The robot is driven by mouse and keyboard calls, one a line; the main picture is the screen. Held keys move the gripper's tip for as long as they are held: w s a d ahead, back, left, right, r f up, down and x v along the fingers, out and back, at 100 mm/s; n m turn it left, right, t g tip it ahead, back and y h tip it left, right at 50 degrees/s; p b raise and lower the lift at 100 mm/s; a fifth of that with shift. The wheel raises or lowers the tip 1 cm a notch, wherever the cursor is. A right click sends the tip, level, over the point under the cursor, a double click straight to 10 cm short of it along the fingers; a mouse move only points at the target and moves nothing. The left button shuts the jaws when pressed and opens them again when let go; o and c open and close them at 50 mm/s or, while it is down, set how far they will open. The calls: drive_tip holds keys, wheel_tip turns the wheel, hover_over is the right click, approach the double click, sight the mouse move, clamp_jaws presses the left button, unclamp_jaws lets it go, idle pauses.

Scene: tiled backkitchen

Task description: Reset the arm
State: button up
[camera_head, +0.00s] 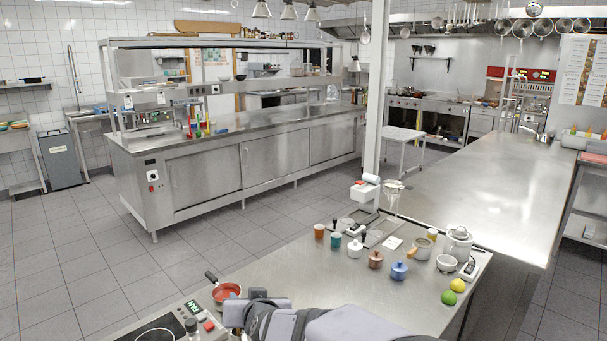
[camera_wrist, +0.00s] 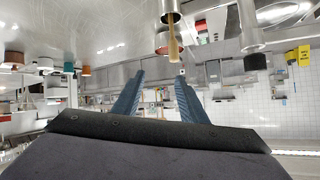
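My arm (camera_head: 350,325) shows at the bottom middle of the head view, low over the near edge of the steel counter (camera_head: 300,270). Its fingertips cannot be made out clearly there. In the wrist view my gripper (camera_wrist: 159,76) has two blue fingers standing apart, with nothing held between them. The wrist picture appears upside down, with the counter surface along its top and the room beyond the fingers.
A red saucepan (camera_head: 227,291) sits left of my arm, near a hob (camera_head: 155,331). Behind stand a blue jar (camera_head: 398,271), a brown jar (camera_head: 376,260), a teal cup (camera_head: 336,241) and a grinder (camera_head: 458,243). A lime (camera_head: 448,298) and a lemon (camera_head: 457,285) lie right. Mid-counter is clear.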

drive_tip(key=s+d+f+g, duration=0.2)
drive_tip(key=s+d+f, duration=0.1)
drive_tip(key=s+d, duration=0.1)
drive_tip(key=s+d+f+g+h, duration=0.1)
drive_tip(key=s+d+f+g, duration=0.1)
drive_tip(key=s+d, duration=0.3)
drive_tip(key=s+d+f+g+h, duration=0.1)
drive_tip(key=s+d+f, duration=0.3)
drive_tip(key=d, duration=0.4)
drive_tip(key=shift+s+d+m+g, duration=0.15)
drive_tip(key=shift+s+m+g, duration=0.15)
drive_tip(key=shift+s+g, duration=0.2)
drive_tip(key=s+d+f+g+h, duration=0.1)
drive_tip(key=s+d+f+g, duration=0.1)
drive_tip(key=s+d, duration=0.3)
drive_tip(key=s+d+f+m+g+h+p, duration=0.1)
drive_tip(key=s+d+g, duration=0.2)
drive_tip(key=s, duration=0.8)
drive_tip(key=d, duration=0.2)
drive_tip(key=shift+s+d+f+h, duration=0.2)
drive_tip(key=shift+d+f+h, duration=0.1)
drive_tip(key=shift+d+f, duration=0.05)
